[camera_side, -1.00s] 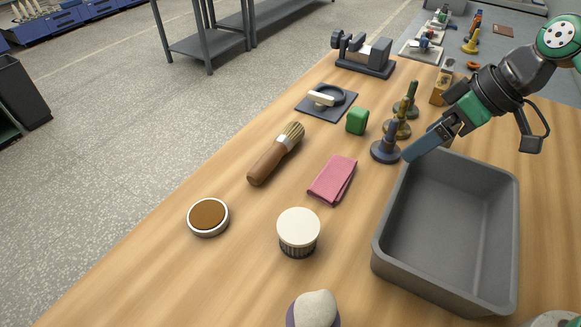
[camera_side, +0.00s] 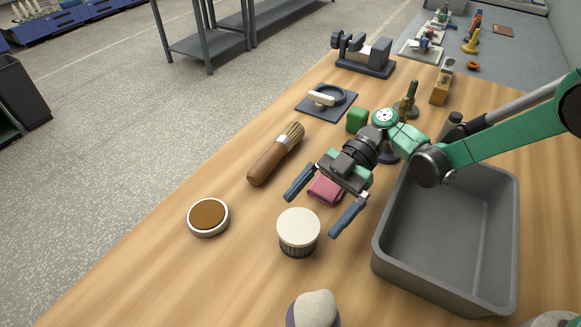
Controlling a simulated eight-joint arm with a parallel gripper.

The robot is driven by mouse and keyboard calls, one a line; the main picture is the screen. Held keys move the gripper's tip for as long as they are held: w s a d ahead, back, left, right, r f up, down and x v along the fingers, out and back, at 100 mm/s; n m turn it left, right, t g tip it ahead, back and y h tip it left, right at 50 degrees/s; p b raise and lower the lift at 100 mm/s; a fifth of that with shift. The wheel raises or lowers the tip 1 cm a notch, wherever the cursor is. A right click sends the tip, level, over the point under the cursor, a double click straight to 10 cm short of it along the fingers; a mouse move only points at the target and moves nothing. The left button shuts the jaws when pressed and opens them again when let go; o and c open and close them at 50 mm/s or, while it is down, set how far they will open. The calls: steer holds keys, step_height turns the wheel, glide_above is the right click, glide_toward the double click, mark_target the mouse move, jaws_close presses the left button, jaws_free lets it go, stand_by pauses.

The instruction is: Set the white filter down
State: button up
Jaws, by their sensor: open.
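The white filter (camera_side: 298,228) is a short cylinder with a white top and a dark ribbed lower side. It stands upright on the wooden table in the lower middle of the side view. My gripper (camera_side: 318,216) is open and empty. Its two blue-grey fingers are spread wide and point toward the filter, one finger up and left of it, the other to its right. I cannot tell the exact height of the fingers above the table.
A pink cloth (camera_side: 325,190) lies partly hidden under my gripper. A grey bin (camera_side: 376,250) stands at right. A brush (camera_side: 275,155), a round brown-topped tin (camera_side: 208,216) and a green block (camera_side: 357,119) lie around. A pale rounded object (camera_side: 314,309) is at the bottom edge.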

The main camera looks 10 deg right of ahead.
mark_target(305, 219)
steer(key=shift+x, duration=2.15)
steer(key=c, duration=1.2)
steer(key=shift+c, duration=0.2)
steer(key=shift+r, duration=0.1)
step_height(305, 219, up, 18)
steer(key=s+a+r+m+t+y, duration=0.1)
steer(key=s+a, duration=0.1)
steer(key=a, duration=0.6)
steer(key=s+a+r+m+t, duration=0.1)
steer(key=s+a+m+t, duration=0.1)
steer(key=a, duration=0.6)
step_height(305, 219, down, 16)
steer(key=shift+d+r, duration=0.1)
steer(key=shift+r, duration=0.1)
steer(key=shift+f, duration=2.15)
